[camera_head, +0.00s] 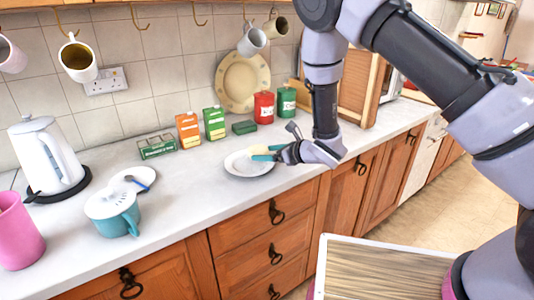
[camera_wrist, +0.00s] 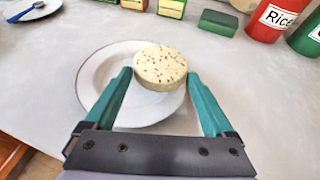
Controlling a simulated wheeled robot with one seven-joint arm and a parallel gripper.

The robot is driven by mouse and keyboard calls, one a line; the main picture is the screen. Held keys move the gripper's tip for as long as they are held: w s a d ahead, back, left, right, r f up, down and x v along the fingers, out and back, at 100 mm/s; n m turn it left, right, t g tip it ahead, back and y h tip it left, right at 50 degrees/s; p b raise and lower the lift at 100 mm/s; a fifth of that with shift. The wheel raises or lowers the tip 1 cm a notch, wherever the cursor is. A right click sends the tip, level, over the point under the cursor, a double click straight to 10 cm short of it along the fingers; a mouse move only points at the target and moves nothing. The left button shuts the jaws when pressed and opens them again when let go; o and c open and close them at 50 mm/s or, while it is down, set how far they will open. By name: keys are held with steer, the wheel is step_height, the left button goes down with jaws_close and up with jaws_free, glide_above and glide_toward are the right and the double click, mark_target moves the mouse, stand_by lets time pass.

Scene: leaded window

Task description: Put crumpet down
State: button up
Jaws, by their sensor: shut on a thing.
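The crumpet (camera_wrist: 160,66) is a round, pale disc with brown holes in its top. It is between the teal fingertips of my gripper (camera_wrist: 159,77), which is shut on it. In the head view the crumpet (camera_head: 259,149) shows at the tips of my gripper (camera_head: 264,153), over the white plate (camera_head: 246,171). The plate also shows in the wrist view (camera_wrist: 98,72), under and around the crumpet. I cannot tell whether the crumpet touches the plate.
Orange and green cartons (camera_head: 188,129), a low dark green box (camera_head: 244,127) and red and green canisters (camera_head: 264,107) stand behind the plate. The counter (camera_head: 190,205) before the plate is clear.

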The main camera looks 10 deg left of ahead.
steer(key=shift+f, duration=0.45)
steer(key=o, duration=1.1)
steer(key=shift+c, duration=0.2)
steer(key=shift+r, duration=0.1)
